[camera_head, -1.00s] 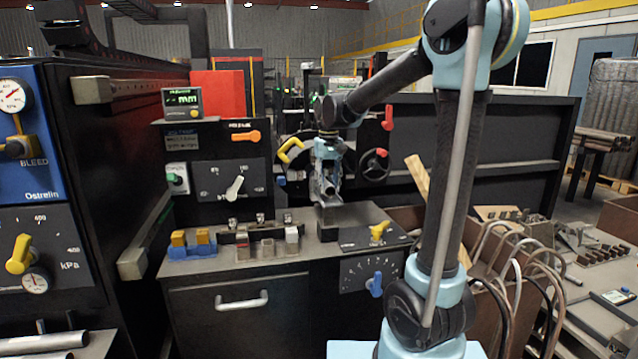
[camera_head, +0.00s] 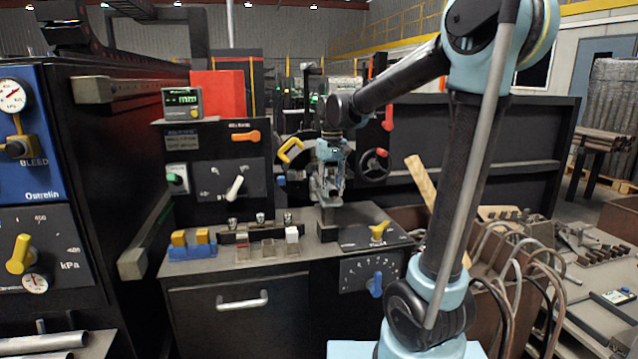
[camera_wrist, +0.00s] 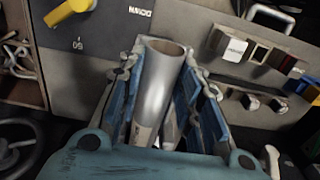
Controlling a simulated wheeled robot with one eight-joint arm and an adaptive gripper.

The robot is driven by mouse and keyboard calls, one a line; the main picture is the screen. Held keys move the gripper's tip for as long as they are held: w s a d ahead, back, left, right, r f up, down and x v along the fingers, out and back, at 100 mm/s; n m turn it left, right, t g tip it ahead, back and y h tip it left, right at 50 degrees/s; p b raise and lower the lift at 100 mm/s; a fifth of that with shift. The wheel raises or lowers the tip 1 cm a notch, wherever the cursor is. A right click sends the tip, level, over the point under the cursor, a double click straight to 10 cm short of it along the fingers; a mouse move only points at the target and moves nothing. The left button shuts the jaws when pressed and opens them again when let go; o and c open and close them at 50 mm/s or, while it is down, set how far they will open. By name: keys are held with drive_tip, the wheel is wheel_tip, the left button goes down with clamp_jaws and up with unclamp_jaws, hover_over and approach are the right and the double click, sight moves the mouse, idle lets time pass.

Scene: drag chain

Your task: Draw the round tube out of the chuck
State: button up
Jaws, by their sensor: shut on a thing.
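The round tube (camera_wrist: 157,85) is a smooth silver-grey cylinder in the wrist view. Its hollow open end faces the camera, and it leans slightly. My gripper (camera_wrist: 166,110) is shut on it, with a blue finger along each side. In the head view my gripper (camera_head: 327,198) points down over the top of the dark cabinet, left of the yellow knob. The tube is small there and mostly hidden by the fingers. I cannot clearly make out the chuck, or whether the tube's lower end is still inside it.
The cabinet top (camera_head: 215,262) carries a blue tray (camera_head: 192,252) with yellow blocks and a clear divided box (camera_head: 268,252). A yellow knob (camera_head: 379,231) is close on the right. A black handwheel (camera_head: 374,163) and a yellow handle (camera_head: 291,151) stand behind the gripper.

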drive_tip(key=shift+s+d+r, duration=0.1)
drive_tip(key=shift+s+d, duration=0.1)
drive_tip(key=shift+s, duration=0.55)
drive_tip(key=shift+s+d+r, duration=0.1)
drive_tip(key=shift+s+d, duration=0.15)
drive_tip(key=shift+s, duration=0.5)
drive_tip(key=shift+s+d+r, duration=0.1)
drive_tip(key=shift+s+d, duration=0.1)
drive_tip(key=shift+s, duration=0.55)
drive_tip(key=o, duration=1.2)
drive_tip(key=shift+o, duration=0.2)
